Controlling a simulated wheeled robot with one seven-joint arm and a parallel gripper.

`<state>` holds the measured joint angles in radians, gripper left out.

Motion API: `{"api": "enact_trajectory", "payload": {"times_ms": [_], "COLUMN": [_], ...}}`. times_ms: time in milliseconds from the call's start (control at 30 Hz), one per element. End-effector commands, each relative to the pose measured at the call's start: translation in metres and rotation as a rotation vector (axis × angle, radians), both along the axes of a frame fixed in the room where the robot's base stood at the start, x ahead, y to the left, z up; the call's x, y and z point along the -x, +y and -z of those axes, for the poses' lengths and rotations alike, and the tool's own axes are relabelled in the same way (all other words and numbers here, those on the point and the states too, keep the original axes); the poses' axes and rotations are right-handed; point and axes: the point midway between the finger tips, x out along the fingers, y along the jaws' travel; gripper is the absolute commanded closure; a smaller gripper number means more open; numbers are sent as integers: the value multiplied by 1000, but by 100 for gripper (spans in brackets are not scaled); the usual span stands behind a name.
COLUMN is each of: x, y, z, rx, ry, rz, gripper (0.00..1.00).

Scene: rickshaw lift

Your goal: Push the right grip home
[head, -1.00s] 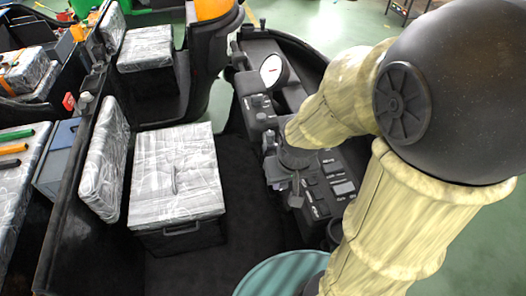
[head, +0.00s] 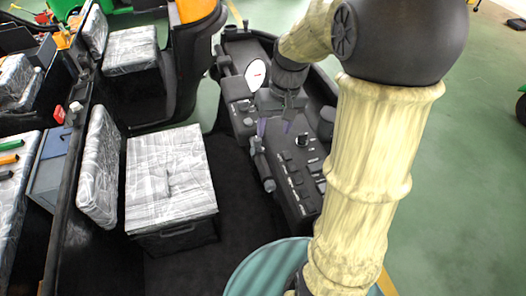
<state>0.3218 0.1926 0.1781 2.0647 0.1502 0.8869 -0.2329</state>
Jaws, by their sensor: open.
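My gripper (head: 275,128) is over the dark control console (head: 292,172), pointing down. Its two purple-tipped fingers are apart, with nothing seen between them. A black bar with a rounded end (head: 266,178) lies along the console's left edge, just below and left of the fingers in the picture. I cannot tell for sure whether this is the right grip. A dark rounded part (head: 326,116) stands at the console's right side. My wrist hides part of the console behind the fingers.
A teal round surface (head: 262,270) is at the bottom. Green floor (head: 460,200) is free at right.

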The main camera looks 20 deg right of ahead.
Motion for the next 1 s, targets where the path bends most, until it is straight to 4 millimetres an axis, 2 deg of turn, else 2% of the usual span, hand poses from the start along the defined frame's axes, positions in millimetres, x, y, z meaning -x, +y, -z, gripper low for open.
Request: {"api": "enact_trajectory", "payload": {"times_ms": [33,133,567,767,1000], "x": [-7,-12,-12,-12,-11], "y": [-5,-8,-7,-2,6], "z": [-14,-23,-20,1,41], "rx": [-19,-45,-49,-50,-50], "ry": [9,23,27,30,33], "rz": [0,-7,-11,-13,-12], "gripper": [47,47,47,47,47]}}
